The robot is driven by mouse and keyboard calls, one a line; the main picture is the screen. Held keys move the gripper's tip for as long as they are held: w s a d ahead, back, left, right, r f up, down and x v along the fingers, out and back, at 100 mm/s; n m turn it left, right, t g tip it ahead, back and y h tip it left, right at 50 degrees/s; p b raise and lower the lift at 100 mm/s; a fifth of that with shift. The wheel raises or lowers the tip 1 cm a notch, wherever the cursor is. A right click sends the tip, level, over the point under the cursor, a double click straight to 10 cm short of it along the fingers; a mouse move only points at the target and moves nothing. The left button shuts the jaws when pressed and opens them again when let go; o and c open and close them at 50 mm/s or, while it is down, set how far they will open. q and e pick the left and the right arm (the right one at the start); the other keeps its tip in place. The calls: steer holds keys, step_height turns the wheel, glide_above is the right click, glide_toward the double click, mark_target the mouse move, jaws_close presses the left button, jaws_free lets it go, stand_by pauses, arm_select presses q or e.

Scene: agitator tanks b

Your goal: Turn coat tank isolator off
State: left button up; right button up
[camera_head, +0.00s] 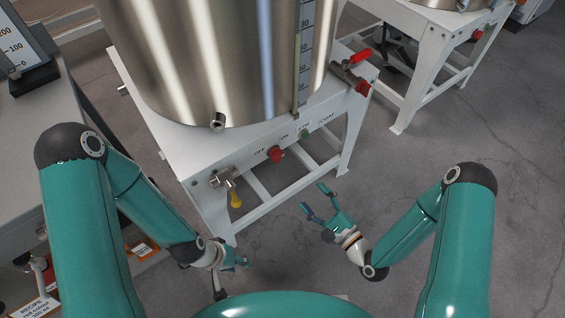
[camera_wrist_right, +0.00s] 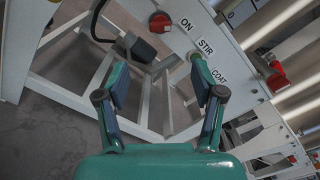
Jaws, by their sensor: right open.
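The coat tank (camera_head: 225,50) is a steel vessel on a white stand whose front panel reads OFF, ON, STIR and COAT. A red knob (camera_head: 275,154) sits between OFF and ON; in the right wrist view a red knob (camera_wrist_right: 160,22) shows beside ON. I cannot tell its exact setting. My right gripper (camera_head: 314,204) is open and empty, in front of the panel and apart from it; its spread fingers show in the right wrist view (camera_wrist_right: 160,90). My left gripper (camera_head: 238,263) is low at the front left, apart from the stand; its finger opening is unclear.
A green button (camera_head: 304,134) is near STIR. A yellow-handled valve (camera_head: 235,198) sticks out at the stand's left corner, and a red-handled valve (camera_head: 358,57) at its right. A second white stand (camera_head: 430,50) is behind right. The floor at right is clear.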

mark_target(280, 158)
steer(key=x, duration=1.6)
steer(key=shift+w+a, duration=0.1)
steer(key=shift+w, duration=0.05)
steer(key=c, duration=1.1)
steer(key=shift+d, duration=0.25)
steer(key=shift+c, duration=0.2)
steer(key=shift+a, duration=0.15)
